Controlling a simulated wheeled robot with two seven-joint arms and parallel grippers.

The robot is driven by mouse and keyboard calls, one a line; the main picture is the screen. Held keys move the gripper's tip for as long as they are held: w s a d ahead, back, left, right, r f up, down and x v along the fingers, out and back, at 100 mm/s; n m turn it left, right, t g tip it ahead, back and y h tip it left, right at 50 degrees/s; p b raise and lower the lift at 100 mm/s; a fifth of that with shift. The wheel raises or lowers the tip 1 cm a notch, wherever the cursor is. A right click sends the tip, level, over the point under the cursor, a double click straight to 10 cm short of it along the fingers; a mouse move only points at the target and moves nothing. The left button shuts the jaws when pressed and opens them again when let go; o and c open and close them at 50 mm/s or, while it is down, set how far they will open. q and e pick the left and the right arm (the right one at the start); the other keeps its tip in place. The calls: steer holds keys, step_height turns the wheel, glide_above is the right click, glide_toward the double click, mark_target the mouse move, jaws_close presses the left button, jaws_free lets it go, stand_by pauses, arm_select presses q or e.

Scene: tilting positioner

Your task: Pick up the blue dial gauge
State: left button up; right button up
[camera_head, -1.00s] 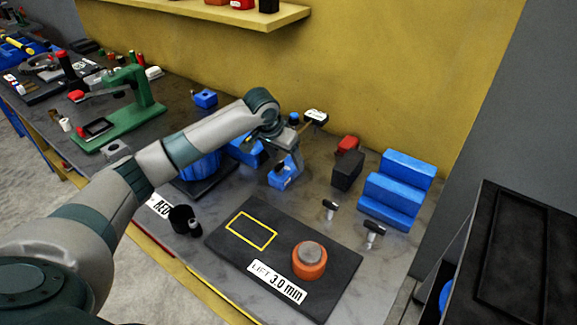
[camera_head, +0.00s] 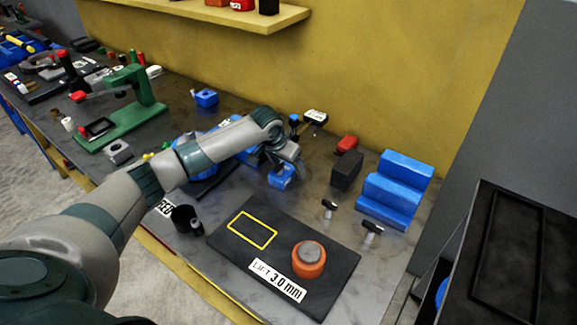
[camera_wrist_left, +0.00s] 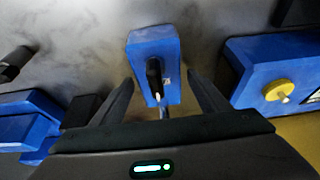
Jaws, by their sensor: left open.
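A small blue block-shaped piece (camera_head: 281,176) with a black part on it, which I take as the blue dial gauge, stands on the grey bench. In the left wrist view the blue dial gauge (camera_wrist_left: 146,48) shows its blue face, with a dark part and a thin bright stem in front. My left gripper (camera_head: 287,161) is right above and beside it, partly covering it. In the left wrist view the fingers of my left gripper (camera_wrist_left: 160,79) are apart, one on each side of the blue piece. Contact cannot be told. My right gripper is not in view.
A blue stepped block (camera_head: 395,190), a black block (camera_head: 347,170) and two small black-and-silver tools stand to the right. A dark mat (camera_head: 330,240) bears an orange round piece (camera_head: 308,262). A blue body with a yellow knob (camera_wrist_left: 278,90) is close beside my gripper. The yellow wall is behind.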

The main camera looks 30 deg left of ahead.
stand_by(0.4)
arm_select(q)
steer(key=c, duration=1.7)
steer(key=shift+w, duration=0.1)
jaws_close()
steer(key=shift+r, duration=0.15)
steer(key=shift+r+b, duration=0.4)
steer(key=shift+r, duration=0.1)
step_height(320, 180, up, 3)
steer(key=shift+d+f+b, duration=0.1)
steer(key=shift+b, duration=0.5)
steer(key=s+d+r+b, duration=0.2)
steer(key=s+d+r, duration=0.4)
steer(key=d, duration=0.3)
steer(key=shift+d+r+b, duration=0.35)
steer(key=shift+d+r, duration=0.05)
steer(key=shift+r, duration=0.1)
